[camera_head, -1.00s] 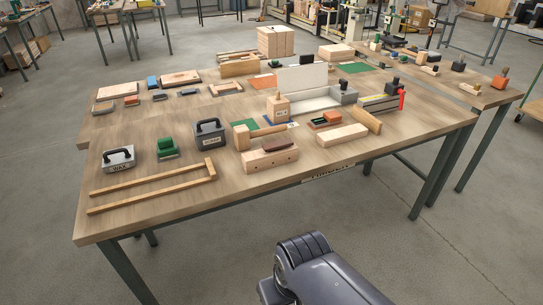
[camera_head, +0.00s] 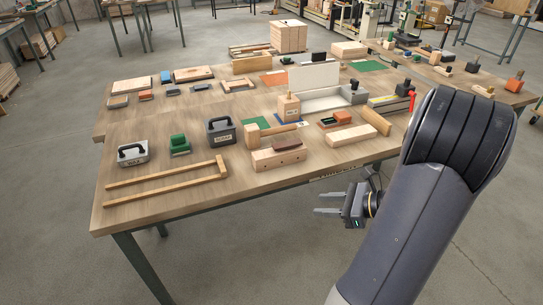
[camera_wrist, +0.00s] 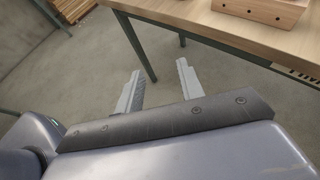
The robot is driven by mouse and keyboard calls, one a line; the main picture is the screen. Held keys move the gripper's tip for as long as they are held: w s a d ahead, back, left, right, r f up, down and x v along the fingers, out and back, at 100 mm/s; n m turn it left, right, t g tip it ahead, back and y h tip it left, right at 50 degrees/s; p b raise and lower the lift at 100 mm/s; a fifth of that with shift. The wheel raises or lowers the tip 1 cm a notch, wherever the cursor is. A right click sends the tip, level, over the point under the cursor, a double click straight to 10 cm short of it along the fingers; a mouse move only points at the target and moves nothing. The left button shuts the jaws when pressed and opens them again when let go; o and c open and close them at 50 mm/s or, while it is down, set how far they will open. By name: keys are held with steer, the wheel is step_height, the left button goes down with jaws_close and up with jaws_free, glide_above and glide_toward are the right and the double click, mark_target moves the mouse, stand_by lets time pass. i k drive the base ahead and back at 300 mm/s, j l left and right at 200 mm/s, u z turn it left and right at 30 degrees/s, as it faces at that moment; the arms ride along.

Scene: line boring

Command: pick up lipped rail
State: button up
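I cannot tell for sure which piece is the lipped rail. A pale wooden bar with holes in its front face (camera_head: 279,161) lies near the front edge of the table, with a darker brown block (camera_head: 288,144) on it. It also shows at the top of the wrist view (camera_wrist: 262,12). Long thin wooden strips joined at one end (camera_head: 170,176) lie at the front left. My gripper (camera_head: 316,203) is open and empty, out in front of the table edge and apart from everything. In the wrist view its two fingers (camera_wrist: 158,72) stand wide apart over bare floor.
The wooden table (camera_head: 130,205) holds a metal block with a black handle (camera_head: 133,154), a green block (camera_head: 180,147), a dark handled weight (camera_head: 221,133), a wooden block (camera_head: 289,108) and an open pale box (camera_head: 318,100). The table's front edge lies beyond my gripper.

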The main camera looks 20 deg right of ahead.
mark_target(266, 160)
steer(key=i+l+u, duration=0.1)
steer(key=l+u, duration=0.2)
steer(key=u, duration=0.15)
steer(key=l+u, duration=0.3)
steer(key=u, duration=0.15)
steer(key=l+u, duration=0.3)
steer(key=u, duration=0.15)
steer(key=l+u, duration=0.1)
steer(key=l, duration=0.35)
steer(key=k+l, duration=0.1)
steer(key=l, duration=0.35)
steer(key=l+u, duration=0.15)
steer(key=l, duration=0.35)
steer(key=k+l, duration=0.15)
steer(key=l, duration=0.3)
steer(key=u, duration=0.05)
